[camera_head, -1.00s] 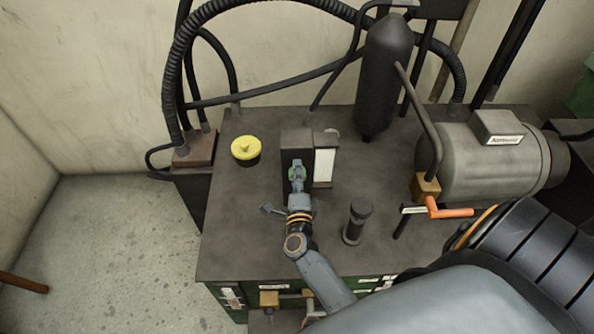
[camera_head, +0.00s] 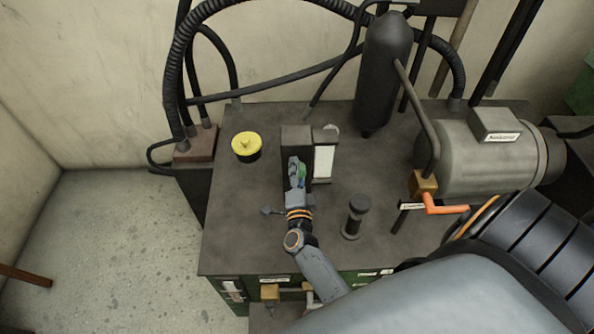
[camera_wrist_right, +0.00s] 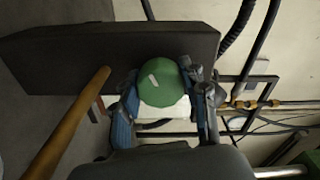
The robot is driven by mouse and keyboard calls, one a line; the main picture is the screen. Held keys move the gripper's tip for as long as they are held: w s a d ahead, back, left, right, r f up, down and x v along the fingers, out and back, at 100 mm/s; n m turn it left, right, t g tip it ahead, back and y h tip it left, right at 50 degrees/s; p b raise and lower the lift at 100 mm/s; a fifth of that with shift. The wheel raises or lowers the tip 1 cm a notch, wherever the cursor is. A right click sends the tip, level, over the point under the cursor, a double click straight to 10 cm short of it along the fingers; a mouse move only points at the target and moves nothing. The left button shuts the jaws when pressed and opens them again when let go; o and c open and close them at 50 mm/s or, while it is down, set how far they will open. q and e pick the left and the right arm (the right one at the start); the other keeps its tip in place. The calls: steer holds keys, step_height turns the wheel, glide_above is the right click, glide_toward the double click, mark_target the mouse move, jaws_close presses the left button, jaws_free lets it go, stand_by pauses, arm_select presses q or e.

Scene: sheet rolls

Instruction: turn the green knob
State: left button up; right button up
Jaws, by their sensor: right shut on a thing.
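The green knob (camera_head: 301,171) sits on the front of a dark box (camera_head: 297,138) on the machine top. In the right wrist view the round green knob (camera_wrist_right: 169,84) shows large, with a pale mark on its face that runs at a slant. My right gripper (camera_head: 297,174) is shut on the knob. In the wrist view its fingers (camera_wrist_right: 166,98) stand on both sides of the knob. The fingers hide part of the knob in the head view. My left gripper is not in view.
A yellow cap (camera_head: 246,145) is left of the box, and a short black cylinder (camera_head: 355,216) stands to its right. A grey motor (camera_head: 478,155) and an orange-handled valve (camera_head: 444,209) are further right. A dark upright tank (camera_head: 384,75) and hoses stand behind.

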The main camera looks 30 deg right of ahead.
steer(key=o, duration=1.2)
steer(key=shift+c, duration=0.2)
